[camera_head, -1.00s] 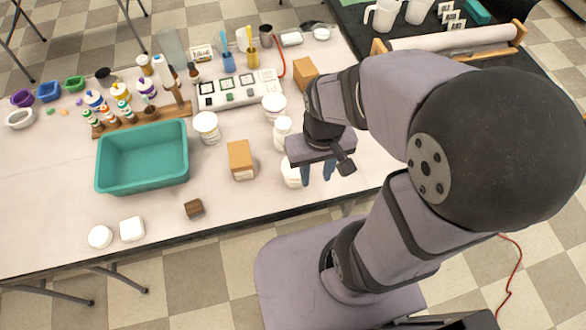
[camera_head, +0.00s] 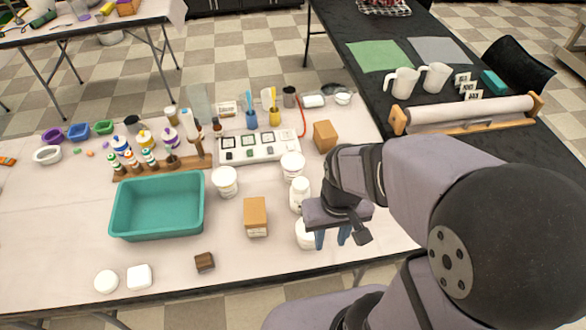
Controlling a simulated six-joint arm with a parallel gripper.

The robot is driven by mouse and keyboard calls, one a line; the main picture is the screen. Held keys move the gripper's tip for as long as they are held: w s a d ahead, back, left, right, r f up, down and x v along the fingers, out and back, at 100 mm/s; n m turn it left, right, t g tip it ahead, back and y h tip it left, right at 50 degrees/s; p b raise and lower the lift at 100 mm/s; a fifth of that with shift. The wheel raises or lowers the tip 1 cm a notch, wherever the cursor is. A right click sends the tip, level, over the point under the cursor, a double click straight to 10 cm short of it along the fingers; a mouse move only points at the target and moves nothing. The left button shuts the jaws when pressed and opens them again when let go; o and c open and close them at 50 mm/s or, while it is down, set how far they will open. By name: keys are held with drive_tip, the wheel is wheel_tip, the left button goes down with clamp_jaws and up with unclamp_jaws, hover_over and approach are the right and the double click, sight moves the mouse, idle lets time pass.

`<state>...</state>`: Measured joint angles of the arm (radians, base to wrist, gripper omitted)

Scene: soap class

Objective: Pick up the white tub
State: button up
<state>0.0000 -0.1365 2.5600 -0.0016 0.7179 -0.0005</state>
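Several white tubs stand on the pale table. One tub (camera_head: 225,183) is right of the teal bin, and another (camera_head: 293,166) stands at the front edge of the white board. A white container with a narrower top (camera_head: 299,196) stands left of my arm. A further white tub (camera_head: 303,236) near the front edge is partly hidden behind my gripper (camera_head: 332,238). My gripper points down with its two blue-grey fingers apart, and nothing shows between them. The left finger overlaps this tub's right side in the view; I cannot tell whether they touch.
A teal bin (camera_head: 117,222), a tan box (camera_head: 255,217) and a dark brown block (camera_head: 205,262) are to the left. Another tan box (camera_head: 325,136) stands behind my wrist. White soaps (camera_head: 139,276) lie at front left, with clear table around them.

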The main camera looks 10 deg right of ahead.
drive_tip(key=shift+o, duration=0.6)
drive_tip(key=o, duration=0.9)
